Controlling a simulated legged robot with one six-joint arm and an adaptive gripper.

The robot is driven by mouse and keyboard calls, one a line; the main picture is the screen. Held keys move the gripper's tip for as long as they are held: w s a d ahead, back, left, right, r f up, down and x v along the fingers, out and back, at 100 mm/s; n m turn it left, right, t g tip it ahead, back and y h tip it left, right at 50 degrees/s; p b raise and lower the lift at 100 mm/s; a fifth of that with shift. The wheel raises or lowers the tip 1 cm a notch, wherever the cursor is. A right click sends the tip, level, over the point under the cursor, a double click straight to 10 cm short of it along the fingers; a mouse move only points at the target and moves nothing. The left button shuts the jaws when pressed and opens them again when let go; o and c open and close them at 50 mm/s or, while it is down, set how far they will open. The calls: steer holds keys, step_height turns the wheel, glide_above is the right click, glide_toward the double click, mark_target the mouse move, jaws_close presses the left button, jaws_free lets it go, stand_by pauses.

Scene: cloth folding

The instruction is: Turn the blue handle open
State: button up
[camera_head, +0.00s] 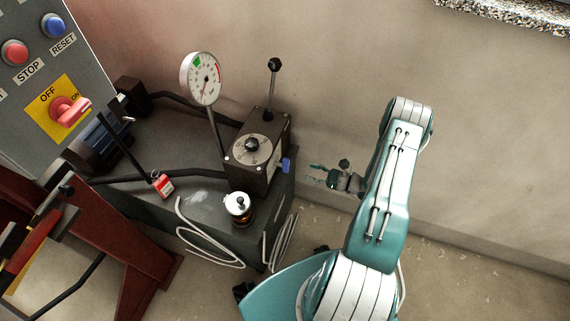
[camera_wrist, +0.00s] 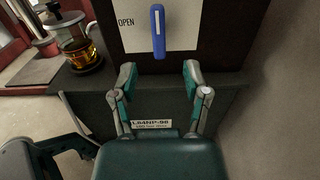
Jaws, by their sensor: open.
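The blue handle (camera_wrist: 158,32) is on the side face of a dark box, upright in the wrist view, over a pale plate (camera_wrist: 185,28) with the word OPEN to its left. It also shows as a small blue tab in the head view (camera_head: 286,165). My gripper (camera_wrist: 160,78) is open and empty, its two fingers spread to the left and right just below the handle in the wrist view. No contact with the handle shows. In the head view my gripper (camera_head: 318,178) is to the right of the box, partly hidden by my arm.
The dark box (camera_head: 268,172) stands on a grey machine cabinet (camera_head: 205,150) with a round gauge (camera_head: 202,80), a knob and a black lever. A glass oil jar (camera_wrist: 80,45) stands left of the handle. A plain wall is on the right, with free floor before it.

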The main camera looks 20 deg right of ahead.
mark_target(286, 164)
steer(key=x, duration=0.9)
steer(key=shift+w+a, duration=0.15)
steer(key=shift+a, duration=0.05)
jaws_close()
